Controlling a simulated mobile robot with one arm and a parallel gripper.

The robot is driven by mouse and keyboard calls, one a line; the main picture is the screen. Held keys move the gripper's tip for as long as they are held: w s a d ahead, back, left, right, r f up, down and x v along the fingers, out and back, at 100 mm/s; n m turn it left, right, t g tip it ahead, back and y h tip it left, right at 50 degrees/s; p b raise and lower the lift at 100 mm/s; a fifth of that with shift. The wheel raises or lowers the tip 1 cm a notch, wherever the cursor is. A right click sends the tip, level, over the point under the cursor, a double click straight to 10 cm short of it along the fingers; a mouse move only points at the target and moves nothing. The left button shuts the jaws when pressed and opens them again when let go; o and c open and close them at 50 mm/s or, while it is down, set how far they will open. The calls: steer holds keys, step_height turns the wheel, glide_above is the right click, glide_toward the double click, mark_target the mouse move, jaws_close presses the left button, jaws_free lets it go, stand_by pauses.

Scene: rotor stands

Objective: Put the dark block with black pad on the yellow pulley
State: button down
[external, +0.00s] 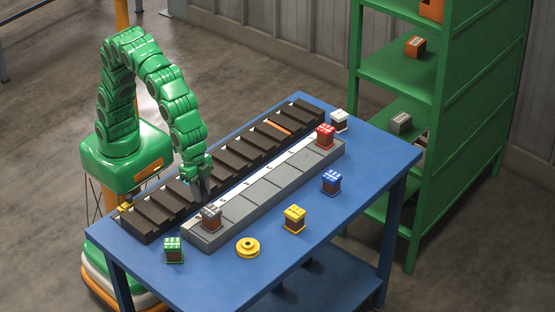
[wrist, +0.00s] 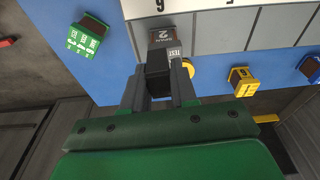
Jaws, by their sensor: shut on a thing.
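My gripper (external: 202,190) is shut on a dark block with a black face (wrist: 158,74), which sits between its two fingers in the wrist view. In the external view the held block is hard to make out against the dark fingers. The yellow pulley (external: 247,247) lies flat on the blue table, in front of the rail and to the right of the gripper. In the wrist view only a piece of the pulley (wrist: 189,68) shows past the right finger.
A grey-topped block (external: 210,216) stands on the near end of the grey rail (external: 270,190), close to my gripper. Green (external: 173,249), yellow (external: 294,218), blue (external: 331,182), red (external: 325,135) and white (external: 339,119) blocks stand around. A dark slotted rack (external: 148,227) lies behind.

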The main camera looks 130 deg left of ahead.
steer(key=a+r, duration=0.1)
steer(key=a, duration=0.4)
glide_above(249, 245)
steer(key=s, duration=0.1)
steer(key=shift+m, duration=0.3)
step_height(249, 245, down, 9)
steer(key=shift+a, duration=0.15)
steer(key=shift+w+f, duration=0.15)
steer(key=shift+f, duration=1.7)
steer(key=shift+f, duration=0.1)
steer(key=c, duration=0.9)
jaws_free()
